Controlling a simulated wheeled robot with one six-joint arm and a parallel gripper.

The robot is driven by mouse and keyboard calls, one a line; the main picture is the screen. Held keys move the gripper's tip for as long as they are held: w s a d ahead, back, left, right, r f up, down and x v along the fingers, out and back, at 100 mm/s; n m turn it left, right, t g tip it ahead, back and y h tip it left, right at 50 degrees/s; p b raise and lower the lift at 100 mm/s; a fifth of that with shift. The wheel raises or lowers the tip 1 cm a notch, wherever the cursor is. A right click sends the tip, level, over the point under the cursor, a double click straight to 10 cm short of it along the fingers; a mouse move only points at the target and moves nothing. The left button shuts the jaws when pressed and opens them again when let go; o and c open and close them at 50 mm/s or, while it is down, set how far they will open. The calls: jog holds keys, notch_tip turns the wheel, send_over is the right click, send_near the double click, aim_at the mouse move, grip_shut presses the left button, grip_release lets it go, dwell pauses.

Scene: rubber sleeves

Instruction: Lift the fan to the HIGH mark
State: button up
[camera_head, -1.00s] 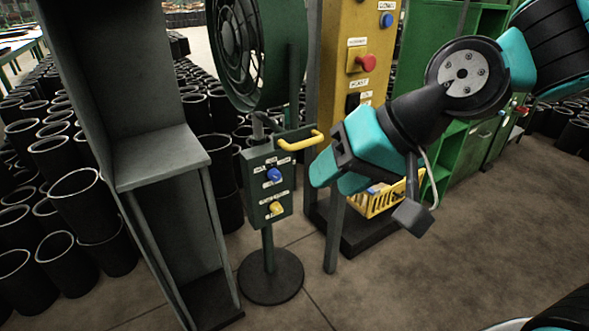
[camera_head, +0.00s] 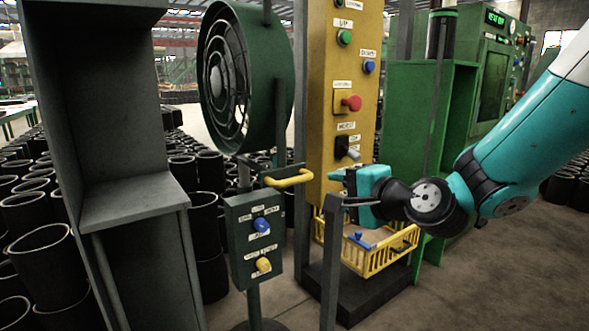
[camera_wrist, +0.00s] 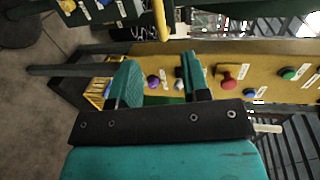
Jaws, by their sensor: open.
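The dark green round fan (camera_head: 262,85) stands on a post left of the yellow panel. Below it are a yellow handle (camera_head: 288,179) and a green control box (camera_head: 238,235) with a blue knob (camera_head: 262,225) and a yellow knob (camera_head: 263,265). The yellow panel (camera_head: 322,100) carries a green button (camera_head: 344,38), a blue button (camera_head: 369,67), a red button (camera_head: 352,103) and a black switch (camera_head: 341,147). My gripper (camera_wrist: 158,72) is open and empty in front of the panel's lower part. The handle also shows in the wrist view (camera_wrist: 160,18). I cannot make out a HIGH mark.
A yellow basket (camera_head: 372,262) sits low by the panel. A dark post (camera_head: 333,265) stands in front of it. A grey cabinet (camera_head: 130,205) is at left and a green cabinet (camera_head: 408,115) at right. Black sleeves crowd the left floor. Floor at lower right is clear.

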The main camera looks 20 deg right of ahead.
aim_at(297, 180)
jog(key=p+x, duration=0.6)
jog(key=x, duration=0.1)
jog(key=p+x, duration=0.6)
jog(key=x, duration=0.2)
jog(key=shift+w+d+f+p, duration=0.2)
jog(key=shift+w+p, duration=0.1)
jog(key=shift+p, duration=0.1)
jog(key=shift+r, duration=0.1)
grip_shut()
